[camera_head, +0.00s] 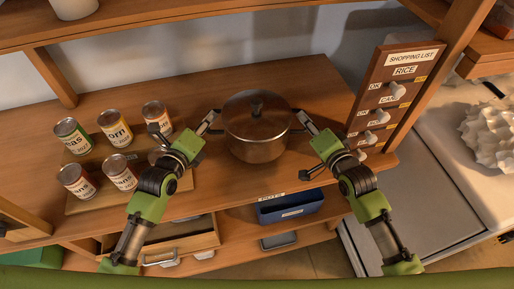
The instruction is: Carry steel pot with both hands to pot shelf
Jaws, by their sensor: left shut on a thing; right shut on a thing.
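The steel pot (258,138), with its lid and dark knob on, is upright in the middle of the view, over the wooden shelf (215,92). I cannot tell whether its base touches the shelf. My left gripper (208,122) is shut on the pot's left handle. My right gripper (306,121) is shut on the pot's right handle. The handles are mostly hidden by the fingers.
Several labelled cans (113,126) stand on a board at the left of the shelf. A shopping-list panel (397,90) with knobs stands close to my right arm. A blue bin (290,207) and an open drawer (165,243) are below. The shelf behind the pot is clear.

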